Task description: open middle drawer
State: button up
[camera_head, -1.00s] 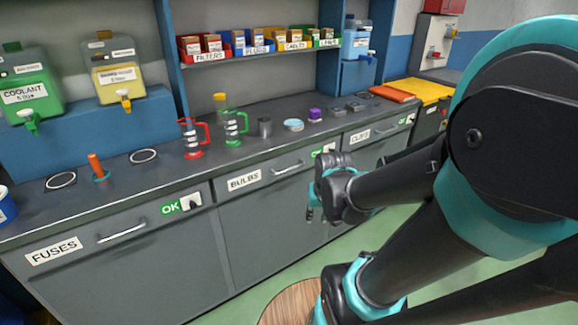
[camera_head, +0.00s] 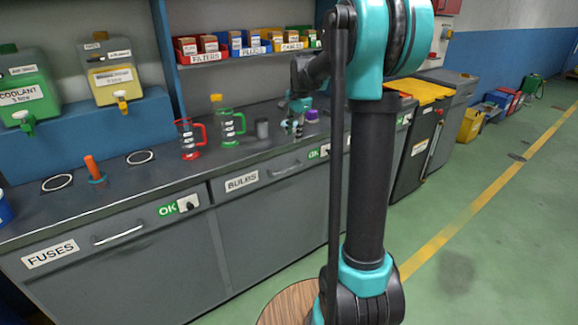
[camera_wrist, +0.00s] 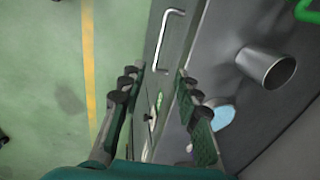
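The middle drawer, labelled BULBS (camera_head: 265,179), is shut in the head view, between the FUSES drawer and a third drawer partly hidden by my arm. Its bar handle (camera_head: 287,168) is on the front. In the wrist view a pale bar handle (camera_wrist: 166,38), apparently the same one, lies beyond my fingertips. My gripper (camera_wrist: 158,76) is open and empty, its fingers spread on either side of the counter's front edge. In the head view my gripper (camera_head: 292,125) is above the handle, near the counter top, and not touching it.
On the counter (camera_head: 160,174) stand a metal cup (camera_head: 262,128), a green jug (camera_head: 229,127), a red jug (camera_head: 189,138) and a purple item (camera_head: 312,115). The FUSES drawer (camera_head: 120,237) is shut. Green floor (camera_head: 480,255) is clear at the right.

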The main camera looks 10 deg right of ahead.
aim_at(289, 169)
jog(key=w+f, duration=0.1)
jog(key=f, duration=0.4)
jog(key=a+f, duration=0.1)
jog(key=f, duration=0.4)
jog(key=w+f, duration=0.1)
jog(key=f, duration=0.5)
jog(key=shift+w+a, duration=0.2)
jog(key=shift+w, duration=0.15)
jog(key=shift+c, duration=0.5)
grip_shut()
